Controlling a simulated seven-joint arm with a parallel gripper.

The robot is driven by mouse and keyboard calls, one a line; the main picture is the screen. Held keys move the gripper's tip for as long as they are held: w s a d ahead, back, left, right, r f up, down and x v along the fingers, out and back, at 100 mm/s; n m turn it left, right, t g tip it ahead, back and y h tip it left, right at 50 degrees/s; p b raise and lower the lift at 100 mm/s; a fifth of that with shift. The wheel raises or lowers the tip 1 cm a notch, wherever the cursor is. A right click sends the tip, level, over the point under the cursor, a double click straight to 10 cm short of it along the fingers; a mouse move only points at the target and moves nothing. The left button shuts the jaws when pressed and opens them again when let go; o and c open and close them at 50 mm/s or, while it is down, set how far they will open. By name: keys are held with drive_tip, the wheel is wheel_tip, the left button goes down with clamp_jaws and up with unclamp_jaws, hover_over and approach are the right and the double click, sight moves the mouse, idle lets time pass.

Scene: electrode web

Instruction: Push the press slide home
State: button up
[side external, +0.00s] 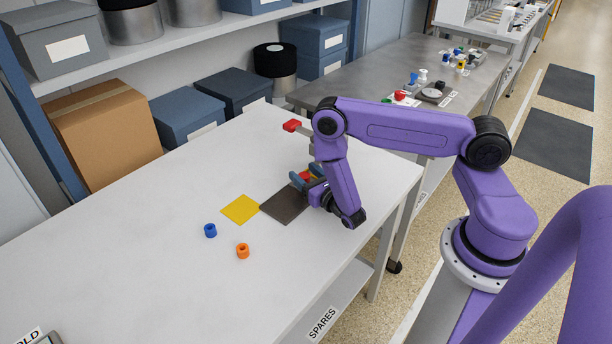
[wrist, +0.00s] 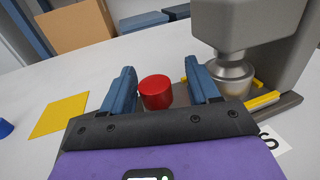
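The press stands at the back right in the wrist view, with a grey body (wrist: 285,45) and a silver ram (wrist: 232,72). In the side external view its red handle end (side external: 291,125) shows beyond my arm. A red cylinder (wrist: 155,92) stands left of the ram, between the two blue fingers of my gripper (wrist: 163,80). The fingers are apart, with a gap visible on the cylinder's right; contact on its left cannot be told. The side external view shows my gripper (side external: 309,180) low over the table. The slide is largely hidden by my gripper.
Yellow strips (wrist: 263,100) flank the ram's base. A dark square (side external: 285,204) and a yellow square (side external: 240,209) lie left of my gripper. The table's left side is mostly clear.

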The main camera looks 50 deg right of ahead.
drive_tip(key=shift+s+a, duration=0.1)
drive_tip(key=v, duration=1.3)
drive_tip(key=shift+s+a, duration=0.2)
drive_tip(key=shift+a, duration=0.05)
drive_tip(key=shift+v, duration=1.85)
drive_tip(key=shift+d, duration=0.2)
drive_tip(key=shift+r, duration=0.1)
wheel_tip(320, 180, up, 8)
drive_tip(key=shift+s, duration=0.1)
